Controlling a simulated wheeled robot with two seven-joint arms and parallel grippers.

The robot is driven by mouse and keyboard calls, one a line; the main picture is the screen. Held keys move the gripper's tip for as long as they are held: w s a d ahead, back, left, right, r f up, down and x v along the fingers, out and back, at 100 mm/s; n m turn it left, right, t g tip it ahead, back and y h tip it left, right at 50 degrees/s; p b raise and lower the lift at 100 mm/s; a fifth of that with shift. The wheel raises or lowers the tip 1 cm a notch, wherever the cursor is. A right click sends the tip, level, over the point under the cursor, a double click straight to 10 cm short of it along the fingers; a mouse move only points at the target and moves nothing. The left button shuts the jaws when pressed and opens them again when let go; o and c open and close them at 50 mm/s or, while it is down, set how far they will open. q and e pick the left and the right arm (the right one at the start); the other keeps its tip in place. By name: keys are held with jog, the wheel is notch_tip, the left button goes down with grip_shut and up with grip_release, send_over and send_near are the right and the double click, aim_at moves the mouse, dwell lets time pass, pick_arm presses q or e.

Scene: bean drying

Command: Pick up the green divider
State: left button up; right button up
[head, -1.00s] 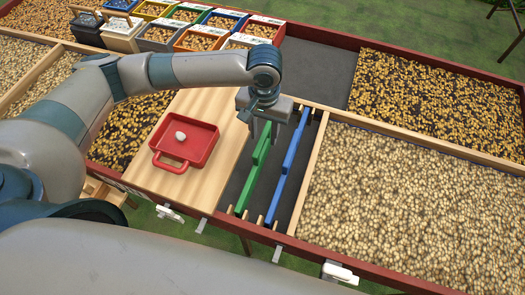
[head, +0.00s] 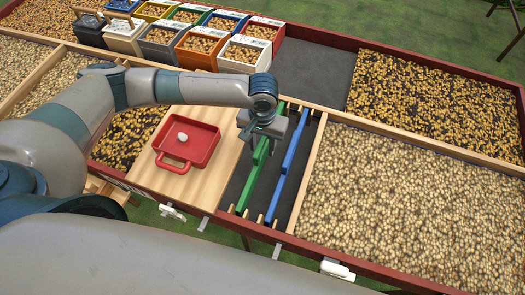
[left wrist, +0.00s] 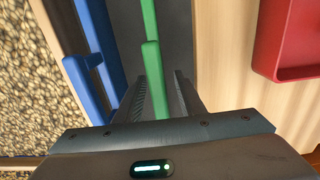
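The green divider (head: 246,186) is a long thin bar with a raised grip part, lying in the dark slot bay beside the wooden board. It also shows in the left wrist view (left wrist: 152,70). My left gripper (head: 262,141) is over the far part of the green divider. In the left wrist view its two fingers (left wrist: 160,98) are apart, with the divider's raised part between them, nearer the left finger; a gap shows on the right side. Whether it touches the left finger I cannot tell. My right gripper is not in view.
A blue divider (head: 286,172) lies parallel, just right of the green one. A red tray (head: 209,141) with a white lump sits on the wooden board (head: 214,190) to the left. Bean beds (head: 400,205) lie right; several bean boxes (head: 197,45) stand behind.

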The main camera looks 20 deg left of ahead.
aim_at(263, 139)
pick_arm(q)
jog(key=shift+f, duration=0.8)
jog(key=shift+c, duration=0.6)
grip_shut()
jog(key=shift+r, duration=0.1)
jog(key=shift+r, duration=0.55)
notch_tip(263, 139, up, 8)
jog(key=shift+f+b, duration=0.25)
jog(key=shift+b, duration=0.85)
jog(key=shift+r, duration=0.7)
